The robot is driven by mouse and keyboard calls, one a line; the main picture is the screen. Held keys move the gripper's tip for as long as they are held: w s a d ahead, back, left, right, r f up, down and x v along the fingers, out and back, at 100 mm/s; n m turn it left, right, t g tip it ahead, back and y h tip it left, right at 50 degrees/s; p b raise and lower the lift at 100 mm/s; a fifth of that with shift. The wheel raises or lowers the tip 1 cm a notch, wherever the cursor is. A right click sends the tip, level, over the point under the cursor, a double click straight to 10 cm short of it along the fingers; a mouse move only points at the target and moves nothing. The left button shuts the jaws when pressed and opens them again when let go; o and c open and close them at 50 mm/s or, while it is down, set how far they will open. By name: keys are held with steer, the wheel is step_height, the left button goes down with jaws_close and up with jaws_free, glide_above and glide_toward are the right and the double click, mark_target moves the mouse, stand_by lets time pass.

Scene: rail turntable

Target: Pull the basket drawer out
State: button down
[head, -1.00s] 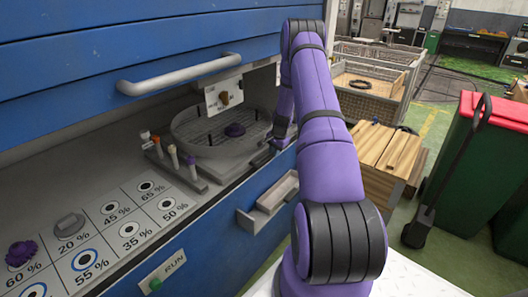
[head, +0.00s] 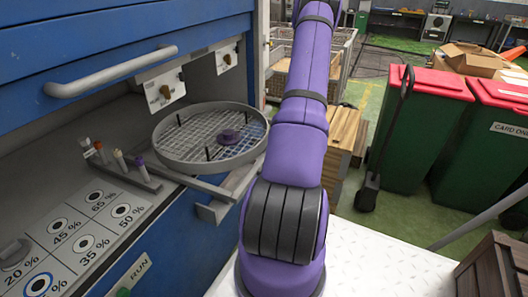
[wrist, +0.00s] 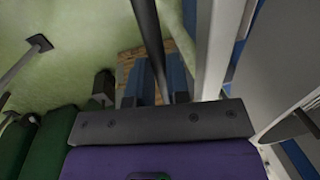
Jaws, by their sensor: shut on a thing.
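In the head view, my purple arm hides the gripper and handle.
The blue cabinet (head: 90,25) has a pale bar handle (head: 110,72) on its raised door. A rack of small bottles (head: 130,170) stands left of the basket. Green bins with red lids (head: 415,130) and a wooden crate (head: 495,265) stand at the right.

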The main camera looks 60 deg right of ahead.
steer(key=shift+s+d, duration=0.2)
steer(key=shift+s, duration=2.45)
steer(key=c, duration=1.1)
jaws_free()
step_height(320, 180, up, 11)
steer(key=s, duration=0.2)
steer(key=shift+f, duration=0.2)
steer(key=shift+d, duration=0.1)
